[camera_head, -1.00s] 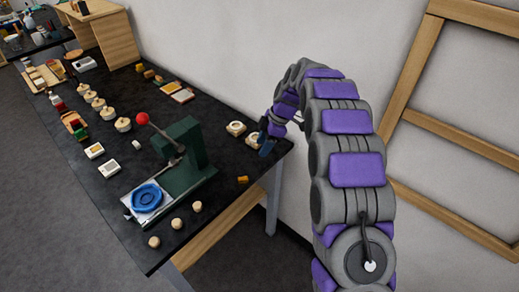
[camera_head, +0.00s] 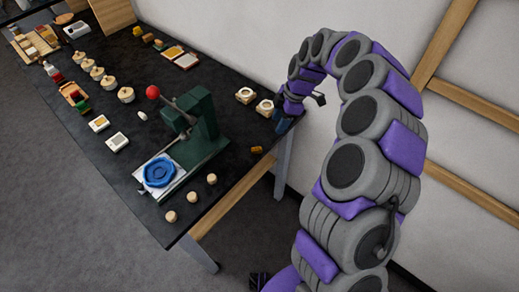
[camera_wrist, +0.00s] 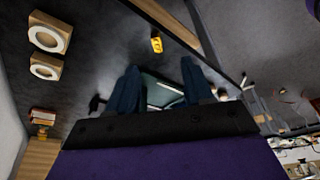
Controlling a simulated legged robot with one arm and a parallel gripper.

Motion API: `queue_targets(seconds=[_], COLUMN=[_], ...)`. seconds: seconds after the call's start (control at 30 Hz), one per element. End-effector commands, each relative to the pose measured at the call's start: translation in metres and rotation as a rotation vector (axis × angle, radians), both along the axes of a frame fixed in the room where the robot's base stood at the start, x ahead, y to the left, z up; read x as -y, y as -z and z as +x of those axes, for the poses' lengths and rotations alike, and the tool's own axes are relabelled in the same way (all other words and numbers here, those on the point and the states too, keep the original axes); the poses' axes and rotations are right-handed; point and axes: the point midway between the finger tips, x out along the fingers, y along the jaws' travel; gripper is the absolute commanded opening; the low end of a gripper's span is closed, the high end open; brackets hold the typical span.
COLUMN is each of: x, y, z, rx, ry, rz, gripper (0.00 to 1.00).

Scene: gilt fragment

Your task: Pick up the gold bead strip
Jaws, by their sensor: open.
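A small gold-yellow piece, which looks like the gold bead strip (camera_head: 256,150), lies on the black table near its right edge. In the wrist view the gold bead strip (camera_wrist: 156,42) lies beyond my fingertips, roughly in line with the gap between them. My gripper (camera_wrist: 160,78) has its two dark blue fingers apart with nothing between them. In the head view my gripper (camera_head: 284,122) hangs at the table's right end, beyond the strip and apart from it. Individual beads are too small to make out.
Two blocks with white rings (camera_head: 245,95) sit beside my gripper. A green press (camera_head: 198,130) with a red knob and a blue dish (camera_head: 160,171) stands left of the strip. Several wooden knobs (camera_head: 191,196) line the front edge. The tabletop around the strip is clear.

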Motion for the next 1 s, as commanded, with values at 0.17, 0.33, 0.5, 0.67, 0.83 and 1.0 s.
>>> queue_targets(seconds=[0.17, 0.33, 0.5, 0.67, 0.83, 1.0], x=[-0.025, -0.036, -0.033, -0.031, -0.049, -0.064], y=[0.038, 0.069, 0.091, 0.097, 0.117, 0.139], z=[-0.004, -0.004, -0.005, -0.005, -0.003, -0.004], rx=[-0.005, -0.001, -0.001, 0.002, 0.0, -0.001], ry=[-0.007, -0.004, -0.002, -0.001, -0.003, -0.005], rz=[-0.014, -0.014, -0.004, 0.001, -0.006, -0.013], gripper=[0.51, 0.51, 0.51, 0.51, 0.51, 0.51])
